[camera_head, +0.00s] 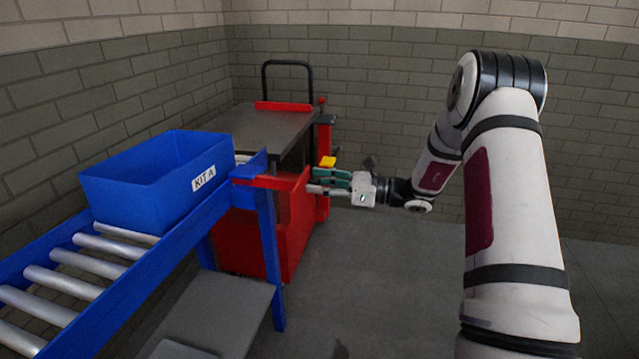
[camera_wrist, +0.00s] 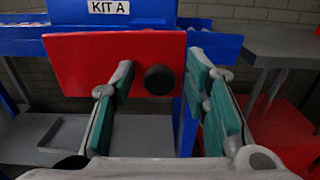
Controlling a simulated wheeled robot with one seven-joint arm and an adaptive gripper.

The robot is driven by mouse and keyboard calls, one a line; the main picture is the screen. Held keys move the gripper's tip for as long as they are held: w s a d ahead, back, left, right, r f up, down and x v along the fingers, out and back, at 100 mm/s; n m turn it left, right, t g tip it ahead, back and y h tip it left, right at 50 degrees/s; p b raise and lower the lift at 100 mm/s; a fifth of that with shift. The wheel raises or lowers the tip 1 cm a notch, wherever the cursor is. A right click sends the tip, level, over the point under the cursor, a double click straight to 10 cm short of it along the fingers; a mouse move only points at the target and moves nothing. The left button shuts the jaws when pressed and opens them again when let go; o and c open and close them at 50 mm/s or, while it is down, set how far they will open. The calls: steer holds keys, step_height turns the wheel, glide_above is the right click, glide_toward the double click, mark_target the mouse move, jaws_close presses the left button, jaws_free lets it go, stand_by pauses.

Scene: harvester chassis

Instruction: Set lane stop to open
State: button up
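The lane stop appears as a red plate (camera_wrist: 95,65) with a round black knob (camera_wrist: 159,79), across the end of the blue roller lane in the wrist view. In the head view the red plate (camera_head: 268,182) is seen nearly edge-on, and its knob cannot be made out. My gripper (camera_head: 318,186) is at the plate from the right. In the wrist view its green-padded fingers are spread apart, one on each side of the knob. The gap between them looks empty apart from the knob; whether the fingertips touch the plate cannot be told.
A blue bin labelled KIT A (camera_head: 160,172) sits on the roller lane (camera_head: 88,262) behind the plate. A red cart with a grey top (camera_head: 262,128) stands beyond the lane's end. A grey low shelf (camera_head: 225,305) lies below. The floor to the right is clear.

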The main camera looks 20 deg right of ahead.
steer(key=shift+d, duration=0.1)
steer(key=v, duration=1.2)
